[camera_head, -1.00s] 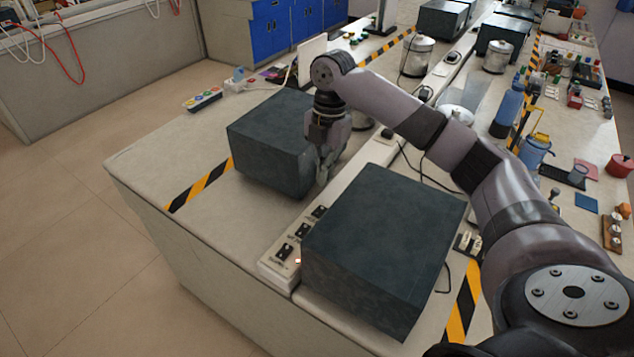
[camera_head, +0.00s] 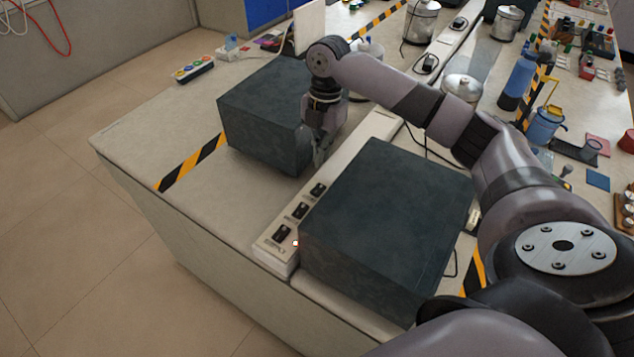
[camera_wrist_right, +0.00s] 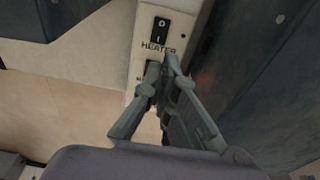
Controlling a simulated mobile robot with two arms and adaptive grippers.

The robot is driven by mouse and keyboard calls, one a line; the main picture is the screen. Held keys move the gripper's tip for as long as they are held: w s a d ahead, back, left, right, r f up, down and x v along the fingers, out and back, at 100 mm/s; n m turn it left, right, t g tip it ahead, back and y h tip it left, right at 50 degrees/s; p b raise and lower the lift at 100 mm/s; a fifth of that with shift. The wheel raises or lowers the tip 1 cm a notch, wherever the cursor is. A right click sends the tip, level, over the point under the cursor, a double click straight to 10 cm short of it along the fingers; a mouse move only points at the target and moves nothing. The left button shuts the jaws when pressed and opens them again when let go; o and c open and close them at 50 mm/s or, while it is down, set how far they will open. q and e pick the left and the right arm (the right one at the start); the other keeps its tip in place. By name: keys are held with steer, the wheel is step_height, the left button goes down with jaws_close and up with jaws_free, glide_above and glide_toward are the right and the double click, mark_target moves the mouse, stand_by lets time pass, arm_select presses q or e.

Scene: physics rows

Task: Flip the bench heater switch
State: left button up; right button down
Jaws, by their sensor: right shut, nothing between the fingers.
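The heater switch (camera_wrist_right: 161,29) is a black rocker with white marks on a pale panel, with the word HEATER printed below it in the right wrist view. My right gripper (camera_wrist_right: 161,63) is shut and empty, its fingertips just below that label and apart from the rocker in the picture. In the head view the right gripper (camera_head: 319,163) hangs over the white switch strip (camera_head: 345,165), between two dark boxes. Several black switches show on the strip; their labels are too small to read there. A second label is partly hidden behind the fingers. My left gripper is not in view.
One dark box (camera_head: 265,118) stands left of the strip and a larger one (camera_head: 390,220) stands close on its right. A small pale light (camera_head: 295,243) shows at the strip's near end. The bench top (camera_head: 215,205) at front left is clear.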

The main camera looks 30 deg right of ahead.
mark_target(316, 193)
steer(key=f, duration=0.3)
steer(key=f+p, duration=0.1)
steer(key=f, duration=0.2)
steer(key=a+f+p, duration=0.1)
steer(key=f, duration=0.2)
steer(key=shift+s, duration=0.25)
steer(key=shift+f, duration=0.5)
steer(key=shift+a, duration=0.1)
